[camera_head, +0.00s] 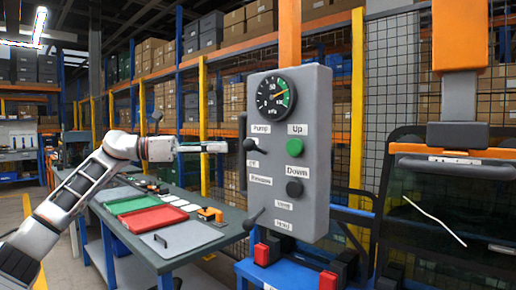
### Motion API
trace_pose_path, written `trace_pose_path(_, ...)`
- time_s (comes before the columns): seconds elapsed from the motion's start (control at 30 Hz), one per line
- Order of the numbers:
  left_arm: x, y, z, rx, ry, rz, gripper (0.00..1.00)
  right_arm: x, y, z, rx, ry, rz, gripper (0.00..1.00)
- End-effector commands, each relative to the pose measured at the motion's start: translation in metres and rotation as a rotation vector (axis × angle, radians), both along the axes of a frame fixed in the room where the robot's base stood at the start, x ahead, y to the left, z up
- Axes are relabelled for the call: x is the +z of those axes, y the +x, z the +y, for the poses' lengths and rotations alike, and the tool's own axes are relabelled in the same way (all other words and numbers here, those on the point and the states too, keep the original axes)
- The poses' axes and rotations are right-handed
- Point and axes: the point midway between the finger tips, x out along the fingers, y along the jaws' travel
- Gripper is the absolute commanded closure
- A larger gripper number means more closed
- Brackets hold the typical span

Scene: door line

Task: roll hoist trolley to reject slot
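A grey control box (305,200) hangs upright at centre on an orange post. It has a dial gauge, a green Up button (295,147), a dark Down button (294,188) and small levers on its left side. An orange hoist column (459,35) with a grey block stands at right above a dark door with glass (450,215). I cannot tell which part is the trolley or where the reject slot is. My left gripper (222,147) points right, just left of the box and its upper lever; its finger gap is unclear. My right gripper is not in view.
A workbench (170,259) at lower left holds a green tray (138,203), a red tray (154,219), a grey tray and small orange parts. A blue stand with red blocks is below the box. Yellow posts, mesh fence and box-filled racks stand behind.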

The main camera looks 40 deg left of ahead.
Motion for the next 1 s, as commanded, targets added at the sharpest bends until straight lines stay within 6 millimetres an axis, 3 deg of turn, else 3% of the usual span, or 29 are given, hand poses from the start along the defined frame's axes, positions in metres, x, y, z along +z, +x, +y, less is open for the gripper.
trace_pose_path(0.17,0.005,0.008,-0.008,-0.002,-0.001,-0.006,0.69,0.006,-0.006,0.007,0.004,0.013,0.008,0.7)
trace_pose_path(0.6,0.002,0.056,-0.044,-0.001,-0.001,-0.002,0.69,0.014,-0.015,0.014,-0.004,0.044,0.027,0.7)
trace_pose_path(0.97,0.0,0.061,-0.048,0.0,-0.001,0.001,0.69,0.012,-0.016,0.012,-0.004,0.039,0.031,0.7)
trace_pose_path(1.0,0.0,0.061,-0.048,0.0,-0.001,0.001,0.74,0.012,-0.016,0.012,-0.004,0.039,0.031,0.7)
